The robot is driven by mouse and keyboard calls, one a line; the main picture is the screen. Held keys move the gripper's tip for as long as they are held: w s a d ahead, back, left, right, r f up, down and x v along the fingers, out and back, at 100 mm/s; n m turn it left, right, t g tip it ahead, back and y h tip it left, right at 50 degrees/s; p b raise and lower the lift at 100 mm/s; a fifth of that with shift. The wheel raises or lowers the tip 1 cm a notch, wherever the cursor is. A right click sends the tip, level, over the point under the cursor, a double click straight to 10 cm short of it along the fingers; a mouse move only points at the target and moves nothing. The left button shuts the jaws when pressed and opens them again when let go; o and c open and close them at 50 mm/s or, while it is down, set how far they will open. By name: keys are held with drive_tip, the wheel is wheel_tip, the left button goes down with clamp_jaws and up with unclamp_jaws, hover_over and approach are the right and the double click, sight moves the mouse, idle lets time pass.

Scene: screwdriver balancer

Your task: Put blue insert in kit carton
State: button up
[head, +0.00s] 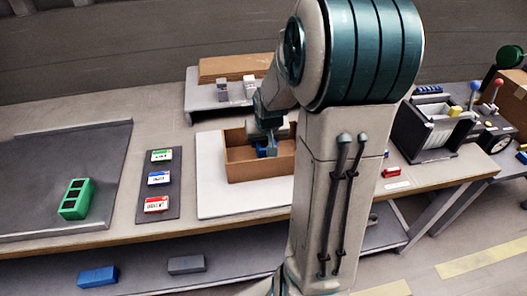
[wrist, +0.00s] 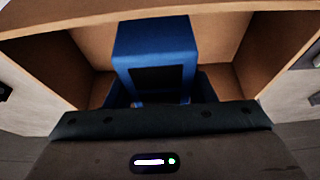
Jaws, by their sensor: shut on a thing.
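The open brown kit carton (head: 238,172) stands on a white board on the workbench. My gripper (head: 269,147) reaches down inside it, partly hidden by my arm. The blue insert (head: 262,153) is a small blue patch at my gripper in the head view. In the wrist view the blue insert (wrist: 155,45) is a block with a dark square recess, between the carton walls (wrist: 275,45). My gripper (wrist: 160,103) is shut on it; the fingertips are mostly hidden. I cannot tell whether the insert touches the carton floor.
A green insert (head: 75,200) lies on the grey mat at left. A dark strip (head: 163,217) holds several coloured cards. A raised grey stand (head: 200,98) is behind the carton. A dark bin (head: 430,135) stands at right. The white board (head: 213,190) is clear around the carton.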

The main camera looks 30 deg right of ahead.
drive_tip(key=shift+f+b, duration=0.4)
drive_tip(key=shift+f, duration=1.8)
drive_tip(key=shift+f, duration=0.25)
drive_tip(key=o, duration=0.9)
drive_tip(key=shift+r, duration=0.1)
drive_tip(key=shift+o, duration=0.2)
drive_tip(key=shift+r, duration=0.1)
